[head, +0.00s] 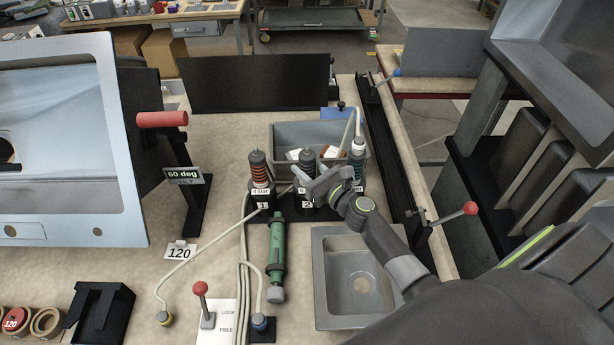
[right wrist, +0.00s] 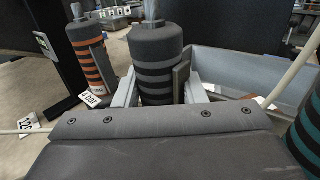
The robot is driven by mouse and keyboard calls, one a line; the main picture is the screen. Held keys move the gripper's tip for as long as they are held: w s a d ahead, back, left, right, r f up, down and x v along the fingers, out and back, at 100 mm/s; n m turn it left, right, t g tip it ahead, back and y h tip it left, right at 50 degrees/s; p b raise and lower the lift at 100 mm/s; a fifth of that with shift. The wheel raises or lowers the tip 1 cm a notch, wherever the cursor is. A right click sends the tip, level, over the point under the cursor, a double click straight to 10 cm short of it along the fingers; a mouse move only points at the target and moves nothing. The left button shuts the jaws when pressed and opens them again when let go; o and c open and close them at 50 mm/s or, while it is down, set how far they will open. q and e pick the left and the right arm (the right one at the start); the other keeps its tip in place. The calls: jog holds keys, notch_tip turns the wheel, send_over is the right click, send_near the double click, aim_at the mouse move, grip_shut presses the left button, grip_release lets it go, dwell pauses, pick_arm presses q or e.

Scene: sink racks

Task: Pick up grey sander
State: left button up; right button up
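The grey sander (head: 306,164), dark with grey bands, stands upright in the middle place of a black holder, between two similar tools. In the right wrist view the grey sander (right wrist: 157,65) stands between the two fingers of my right gripper (right wrist: 158,92). The fingers flank its body closely on both sides; I cannot tell if both press on it. In the head view my right gripper (head: 320,183) is in front of the holder and hides the sander's lower part. My left gripper is not in view.
An orange-banded tool (head: 259,170) stands left of the sander and a teal-banded tool (head: 357,155) right. A grey bin (head: 285,132) is behind. A green tool (head: 277,250) lies in front, and a small grey sink (head: 335,285) sits to the right. Hoses run across the bench.

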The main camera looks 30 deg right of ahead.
aim_at(307, 147)
jog(key=shift+r, duration=0.1)
jog(key=c, duration=0.6)
jog(key=shift+o, duration=0.2)
notch_tip(307, 147, up, 10)
jog(key=p, duration=0.7)
jog(key=shift+p, duration=0.35)
jog(key=shift+w, duration=0.1)
